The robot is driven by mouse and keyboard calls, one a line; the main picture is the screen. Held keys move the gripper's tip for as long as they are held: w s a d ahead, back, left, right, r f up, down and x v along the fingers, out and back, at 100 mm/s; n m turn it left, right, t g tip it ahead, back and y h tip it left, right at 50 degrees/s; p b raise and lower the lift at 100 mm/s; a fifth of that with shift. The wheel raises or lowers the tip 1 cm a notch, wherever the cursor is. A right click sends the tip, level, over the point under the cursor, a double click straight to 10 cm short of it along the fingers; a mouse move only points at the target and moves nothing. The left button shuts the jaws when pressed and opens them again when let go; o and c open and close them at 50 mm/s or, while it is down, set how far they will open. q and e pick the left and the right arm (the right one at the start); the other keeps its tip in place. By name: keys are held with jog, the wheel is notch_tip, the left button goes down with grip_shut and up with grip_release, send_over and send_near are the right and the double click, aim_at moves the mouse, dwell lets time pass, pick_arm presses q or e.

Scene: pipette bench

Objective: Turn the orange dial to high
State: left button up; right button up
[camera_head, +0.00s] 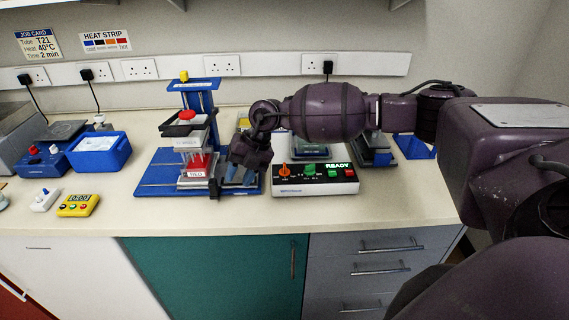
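The orange dial (285,170) sits at the left of the front panel of a white and black device (316,189). The panel also has a green dial (309,169), a small green button (332,173), a red button (350,174) and a lit display reading READY (338,165). The dial's exact setting is too small to read. My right gripper (240,168) points down left of the orange dial, apart from it in the picture, in front of the blue stand's right side. Its fingers are dark and small, so their opening is unclear. My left gripper is out of view.
A blue stand (155,178) with a red-topped press (187,115) stands left of the device. Further left are a blue tub (99,152), a yellow timer (78,205) and a white switch box (44,200). My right arm covers part of the device's back. The counter's front strip is clear.

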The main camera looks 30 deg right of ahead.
aim_at(285, 165)
jog(key=w+d+r+m+h, duration=0.1)
jog(key=d+r+h, duration=0.2)
jog(key=d, duration=0.4)
jog(key=w+d+r+m+h, duration=0.1)
jog(key=w+d+r+h, duration=0.15)
jog(key=d, duration=0.55)
jog(key=shift+g+h, duration=0.25)
jog(key=shift+g, duration=0.05)
jog(key=f, duration=0.7)
jog(key=s+f, duration=0.1)
jog(key=f, duration=0.2)
jog(key=shift+a+f+p, duration=0.1)
jog(key=shift+f+p, duration=0.05)
jog(key=shift+p, duration=0.2)
grip_shut()
